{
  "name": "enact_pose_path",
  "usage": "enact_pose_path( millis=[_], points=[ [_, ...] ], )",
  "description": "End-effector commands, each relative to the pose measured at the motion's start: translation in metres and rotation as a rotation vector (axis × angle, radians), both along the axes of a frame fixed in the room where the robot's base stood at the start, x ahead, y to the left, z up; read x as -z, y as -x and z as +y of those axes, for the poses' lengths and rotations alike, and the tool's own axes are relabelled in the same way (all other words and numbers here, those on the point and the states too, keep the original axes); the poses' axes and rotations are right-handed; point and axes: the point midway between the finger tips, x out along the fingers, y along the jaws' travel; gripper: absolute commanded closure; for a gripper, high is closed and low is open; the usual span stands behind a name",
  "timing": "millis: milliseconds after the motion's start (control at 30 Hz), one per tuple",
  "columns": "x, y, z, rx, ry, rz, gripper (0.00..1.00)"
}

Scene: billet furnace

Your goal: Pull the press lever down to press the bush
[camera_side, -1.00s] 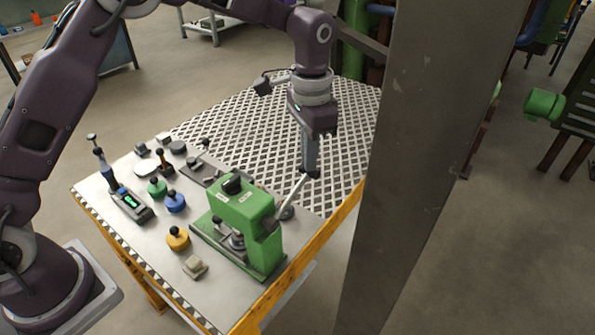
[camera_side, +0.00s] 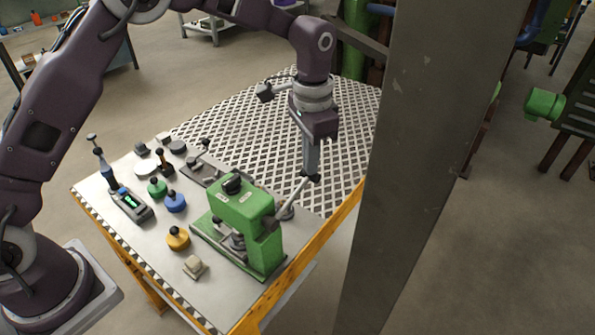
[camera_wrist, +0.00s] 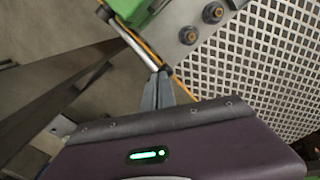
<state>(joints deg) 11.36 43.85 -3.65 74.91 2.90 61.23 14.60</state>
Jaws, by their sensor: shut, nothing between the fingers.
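The green press (camera_side: 243,220) stands at the front right of the table. Its grey lever (camera_side: 292,197) sticks out up and to the right, with a dark knob at its end. My gripper (camera_side: 312,172) is shut and points down, its tips at the knob; whether they touch it I cannot tell. In the wrist view my gripper's fingers (camera_wrist: 158,84) are together at the end of the lever (camera_wrist: 135,42), and a corner of the green press (camera_wrist: 130,8) shows. A bush under the press ram is too small to make out.
The white table (camera_side: 150,260) holds a yellow knobbed piece (camera_side: 177,238), a blue one (camera_side: 174,202), a green one (camera_side: 157,187) and a small beige block (camera_side: 194,266) left of the press. A grey post (camera_side: 420,170) stands close on the right. The perforated top behind is mostly clear.

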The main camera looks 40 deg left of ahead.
Motion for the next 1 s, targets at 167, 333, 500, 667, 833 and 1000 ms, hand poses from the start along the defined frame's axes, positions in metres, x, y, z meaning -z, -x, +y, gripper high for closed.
enact_pose_path(
  millis=[167,333,500,667,833,1000],
  points=[
    [0.002,0.001,0.000,0.001,-0.001,0.006,1.00],
    [0.007,0.000,0.000,0.001,-0.002,0.007,1.00],
    [0.009,-0.001,0.000,0.001,-0.001,0.006,1.00],
    [0.008,-0.001,0.000,0.001,-0.001,0.006,1.00],
    [0.011,-0.001,0.000,0.001,-0.002,0.007,1.00],
    [0.013,-0.002,0.000,0.001,-0.001,0.006,1.00]
  ],
)
